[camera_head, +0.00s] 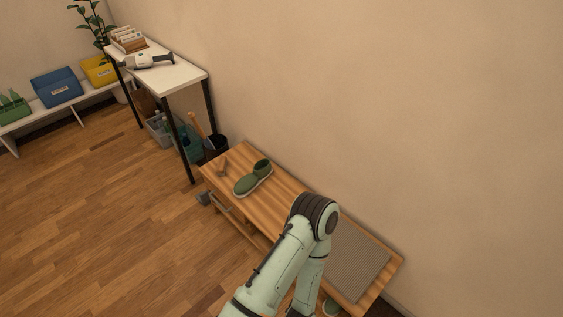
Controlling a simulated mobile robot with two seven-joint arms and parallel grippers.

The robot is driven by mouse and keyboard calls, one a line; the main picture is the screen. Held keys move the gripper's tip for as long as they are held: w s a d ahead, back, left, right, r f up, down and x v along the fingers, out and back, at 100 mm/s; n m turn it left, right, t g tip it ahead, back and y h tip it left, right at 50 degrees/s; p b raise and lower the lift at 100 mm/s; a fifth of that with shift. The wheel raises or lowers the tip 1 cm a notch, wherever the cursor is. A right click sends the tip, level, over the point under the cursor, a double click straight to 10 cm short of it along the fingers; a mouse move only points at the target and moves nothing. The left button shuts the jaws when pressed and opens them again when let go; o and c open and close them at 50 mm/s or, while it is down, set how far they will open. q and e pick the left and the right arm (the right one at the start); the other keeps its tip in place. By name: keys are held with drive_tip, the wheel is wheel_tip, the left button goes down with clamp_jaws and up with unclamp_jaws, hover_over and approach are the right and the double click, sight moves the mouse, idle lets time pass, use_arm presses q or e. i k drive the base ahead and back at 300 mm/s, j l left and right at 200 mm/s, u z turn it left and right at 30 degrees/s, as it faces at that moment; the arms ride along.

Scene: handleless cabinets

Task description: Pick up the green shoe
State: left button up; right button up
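The green shoe (254,178) rests on the wooden bench (291,196), toward its far left end. It is dark green with a pale sole and lies at a slant, apart from my arm. One of my pale green arms comes in from the bottom and bends over the middle of the bench. It hides part of the bench top. Neither gripper shows in this view.
A grey ribbed mat (357,262) covers the bench's near right end. A white table (172,78) with a scanner-like device (150,61) stands farther back. The wall runs close behind the bench. Open floor lies left.

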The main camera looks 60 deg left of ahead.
sight(262, 169)
drive_tip(key=u, duration=2.25)
drive_tip(key=z, duration=0.8)
drive_tip(key=i+j+z, duration=0.1)
drive_tip(key=j+z, duration=0.25)
drive_tip(key=i+j+z, duration=0.1)
drive_tip(key=j+z, duration=1)
drive_tip(key=j, duration=0.55)
drive_tip(key=k+j, duration=0.1)
drive_tip(key=j, duration=0.9)
drive_tip(key=k+j, duration=0.15)
drive_tip(key=j, duration=0.35)
drive_tip(key=k+j+z, duration=0.1)
drive_tip(key=j, duration=0.4)
